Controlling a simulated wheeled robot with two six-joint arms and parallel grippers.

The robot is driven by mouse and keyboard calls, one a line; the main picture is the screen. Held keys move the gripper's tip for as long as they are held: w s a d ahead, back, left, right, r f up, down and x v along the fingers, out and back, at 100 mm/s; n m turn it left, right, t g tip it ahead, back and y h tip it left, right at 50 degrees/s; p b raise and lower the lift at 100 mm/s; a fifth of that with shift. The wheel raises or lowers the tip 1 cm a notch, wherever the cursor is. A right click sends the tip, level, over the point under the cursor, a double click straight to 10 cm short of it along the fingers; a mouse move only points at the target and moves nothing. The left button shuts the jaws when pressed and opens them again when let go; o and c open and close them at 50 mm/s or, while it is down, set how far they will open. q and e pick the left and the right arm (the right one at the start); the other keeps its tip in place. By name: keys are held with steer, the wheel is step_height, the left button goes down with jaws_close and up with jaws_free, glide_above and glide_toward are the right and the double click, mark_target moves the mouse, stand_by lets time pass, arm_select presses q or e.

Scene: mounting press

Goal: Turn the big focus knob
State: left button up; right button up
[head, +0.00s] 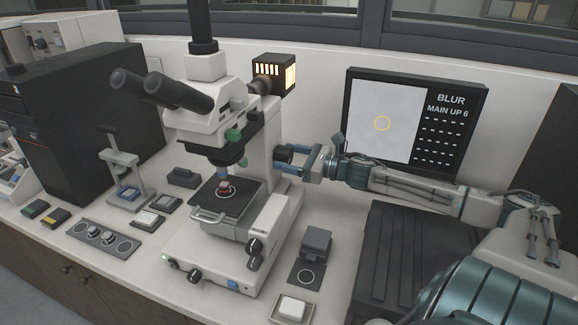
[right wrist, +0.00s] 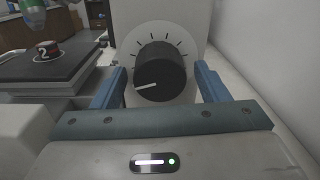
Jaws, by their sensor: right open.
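The big focus knob (head: 283,154) is a black ribbed cylinder on the right side of the white microscope (head: 262,180). In the right wrist view the knob (right wrist: 160,75) faces me, with tick marks above it and a white pointer line pointing left and slightly down. My right gripper (head: 292,160) is open, its blue fingers on either side of the knob. In the right wrist view a gap shows between the knob and each finger. The monitor (head: 480,135) reads "BLUR" and "MAIN UP 6". My left gripper is not in view.
The microscope stage (head: 240,205) carries a small red sample (head: 225,187). Smaller knobs (head: 254,263) sit low on the microscope base. A grey block (head: 316,241) and a white dish (head: 292,308) stand to the right. The wall runs close behind.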

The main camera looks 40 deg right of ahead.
stand_by(0.3)
steer(key=shift+c, duration=0.7)
steer(key=c, duration=0.9)
steer(key=shift+o, duration=0.2)
